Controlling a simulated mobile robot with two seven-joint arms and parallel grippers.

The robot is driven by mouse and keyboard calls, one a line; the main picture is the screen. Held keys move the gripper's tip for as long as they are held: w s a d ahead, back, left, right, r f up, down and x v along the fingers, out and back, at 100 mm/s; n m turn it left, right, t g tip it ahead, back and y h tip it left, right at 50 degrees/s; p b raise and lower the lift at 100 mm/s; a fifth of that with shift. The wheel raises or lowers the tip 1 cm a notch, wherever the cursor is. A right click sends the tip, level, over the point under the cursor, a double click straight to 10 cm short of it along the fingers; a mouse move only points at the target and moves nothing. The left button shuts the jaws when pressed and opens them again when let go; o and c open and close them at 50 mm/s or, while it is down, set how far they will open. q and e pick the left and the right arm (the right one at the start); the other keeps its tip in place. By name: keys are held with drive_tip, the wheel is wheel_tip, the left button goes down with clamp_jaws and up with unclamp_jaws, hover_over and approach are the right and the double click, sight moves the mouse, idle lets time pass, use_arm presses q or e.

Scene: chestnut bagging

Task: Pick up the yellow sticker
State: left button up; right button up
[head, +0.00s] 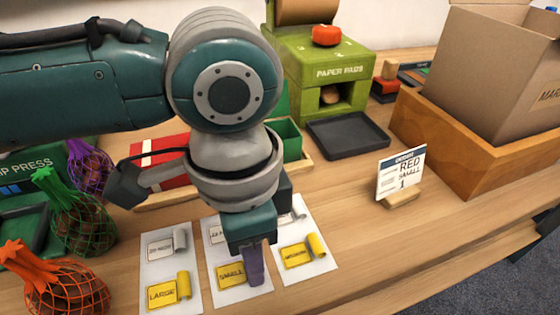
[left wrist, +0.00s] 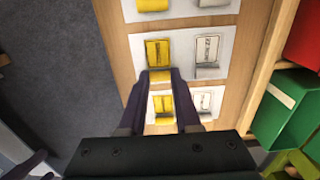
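Three white cards lie side by side on the table, each with a yellow label and a curled yellow sticker. The labels read LARGE (head: 161,295), SMALL (head: 231,275) and, less clearly, MEDIUM (head: 295,255). My left gripper (head: 254,270) points down over the SMALL card and hides its curl in the head view. In the left wrist view, my left gripper (left wrist: 160,74) has its fingers apart, one on each side of a yellow curl (left wrist: 160,76) below a yellow label (left wrist: 158,51). I cannot tell whether they press on it. My right gripper is not in view.
A small order card (head: 401,173) reads RED, SMALL, 1. A dark tray (head: 347,135) lies before the green PAPER PADS machine (head: 342,72). Net bags of chestnuts (head: 66,289) stand at left. A wooden crate (head: 480,165) holds a cardboard box at right. The front right table is clear.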

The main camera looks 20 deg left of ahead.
use_arm(q)
clamp_jaws()
drive_tip(key=shift+r, duration=0.1)
